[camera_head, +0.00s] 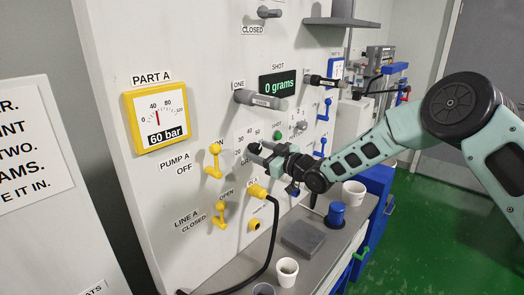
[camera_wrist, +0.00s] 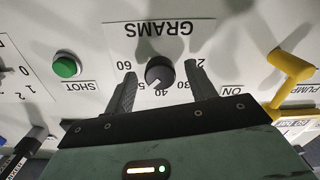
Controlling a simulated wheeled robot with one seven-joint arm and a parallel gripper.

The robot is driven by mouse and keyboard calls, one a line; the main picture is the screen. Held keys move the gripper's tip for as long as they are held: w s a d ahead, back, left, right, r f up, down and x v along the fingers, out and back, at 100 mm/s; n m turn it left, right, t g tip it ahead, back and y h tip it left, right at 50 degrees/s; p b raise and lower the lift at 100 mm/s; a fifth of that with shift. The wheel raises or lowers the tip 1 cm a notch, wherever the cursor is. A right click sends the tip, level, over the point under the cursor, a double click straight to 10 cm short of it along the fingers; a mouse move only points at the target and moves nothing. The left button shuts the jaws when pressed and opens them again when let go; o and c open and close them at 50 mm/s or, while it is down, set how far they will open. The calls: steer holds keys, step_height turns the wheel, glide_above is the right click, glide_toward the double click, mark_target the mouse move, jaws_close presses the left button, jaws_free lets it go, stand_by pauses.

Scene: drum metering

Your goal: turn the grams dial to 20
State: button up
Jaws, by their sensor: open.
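The grams dial is a round black knob (camera_wrist: 160,71) on the white panel, upside down in the wrist view under the word GRAMS. Its white pointer mark faces the 40–50 side of the scale, though the exact value is hard to read. My gripper (camera_wrist: 160,80) is open, with one dark finger on each side of the knob; I cannot tell whether they touch it. In the head view my gripper (camera_head: 258,150) is at the panel and hides most of the dial. The shot display (camera_head: 277,84) reads 0 grams.
A green SHOT button (camera_wrist: 66,66) and a yellow pump lever (camera_wrist: 290,68) flank the dial. Below the panel, a counter holds a white cup (camera_head: 287,271), a grey block (camera_head: 303,238) and a blue container (camera_head: 336,214). A black cable (camera_head: 270,245) hangs from a yellow connector.

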steer(key=c, duration=1)
steer(key=shift+f, duration=0.1)
